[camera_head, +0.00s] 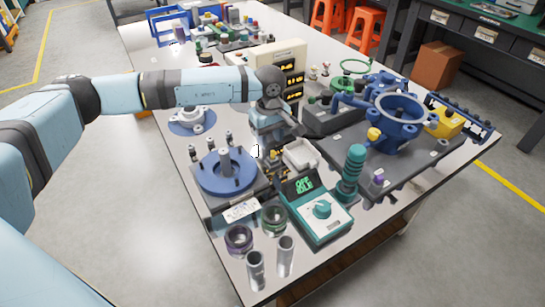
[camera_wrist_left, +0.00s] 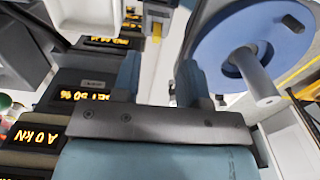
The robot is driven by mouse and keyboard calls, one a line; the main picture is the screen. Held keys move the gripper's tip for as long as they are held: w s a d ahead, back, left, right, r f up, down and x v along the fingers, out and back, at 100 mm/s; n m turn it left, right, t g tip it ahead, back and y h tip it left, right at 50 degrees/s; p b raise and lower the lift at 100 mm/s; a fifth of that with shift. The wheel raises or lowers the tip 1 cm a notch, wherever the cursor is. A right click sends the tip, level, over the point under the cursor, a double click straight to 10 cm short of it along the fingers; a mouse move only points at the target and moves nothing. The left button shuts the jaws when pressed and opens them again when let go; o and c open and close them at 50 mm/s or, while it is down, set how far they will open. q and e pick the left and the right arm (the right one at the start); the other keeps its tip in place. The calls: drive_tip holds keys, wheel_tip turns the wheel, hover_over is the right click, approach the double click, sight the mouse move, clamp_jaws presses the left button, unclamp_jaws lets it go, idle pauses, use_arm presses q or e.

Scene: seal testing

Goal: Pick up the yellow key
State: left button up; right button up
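My left gripper (camera_head: 272,140) hangs from the left arm over the middle of the table, between the blue round fixture (camera_head: 228,176) and the display unit. In the left wrist view its two fingers (camera_wrist_left: 160,72) stand apart with nothing visible between them. A small yellow piece (camera_wrist_left: 156,31), which may be the yellow key, shows beyond the fingertips, apart from them. In the head view a small yellow-and-dark item (camera_head: 272,160) lies just below the gripper; I cannot tell whether it is the key. My right gripper is not in view.
The cream display unit (camera_head: 268,58) stands close behind the gripper. A white tray (camera_head: 301,156) and a teal control box (camera_head: 318,212) are to the right and front. A blue valve assembly (camera_head: 395,118) fills the right side. Metal cylinders (camera_head: 285,256) stand at the front.

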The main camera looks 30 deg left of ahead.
sight(273, 151)
use_arm(q)
drive_tip(key=f, duration=0.5)
drive_tip(key=shift+w+d+b, duration=0.1)
drive_tip(key=shift+d+b, duration=0.25)
drive_tip(key=shift+b, duration=0.05)
clamp_jaws()
drive_tip(key=shift+r, duration=0.1)
